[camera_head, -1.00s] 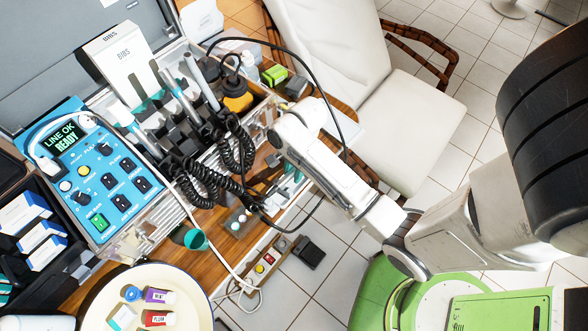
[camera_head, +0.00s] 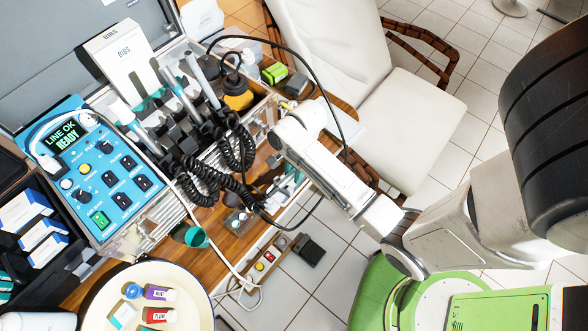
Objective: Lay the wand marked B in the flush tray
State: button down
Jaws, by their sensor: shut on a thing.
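My gripper (camera_head: 262,194) is low over the wooden table, right of the case. It is shut on a dark corded wand, mostly hidden by my fingers and cords; its letter cannot be read. A black coiled cord (camera_head: 205,180) runs from the case toward it. A small grey tray (camera_head: 236,224) with pale round items, perhaps the flush tray, lies just below and left of my gripper, partly covered by it. Other wands stand in the case's holder (camera_head: 180,95), their marks unreadable. I cannot tell whether the held wand touches the tray.
The blue control unit (camera_head: 95,175) reads LINE OK READY. A green cup (camera_head: 196,237) stands near the table edge. A round cream tray (camera_head: 100,290) holds small bottles.

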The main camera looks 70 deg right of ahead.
jog(key=shift+f+p, duration=0.1)
jog(key=shift+p, duration=0.3)
dwell(0.3)
jog(key=c, duration=0.8)
grip_release()
jog(key=p+v, duration=0.3)
jog(key=shift+p+v, duration=0.45)
jog(key=shift+v, duration=2.1)
jog(key=shift+s, duration=0.1)
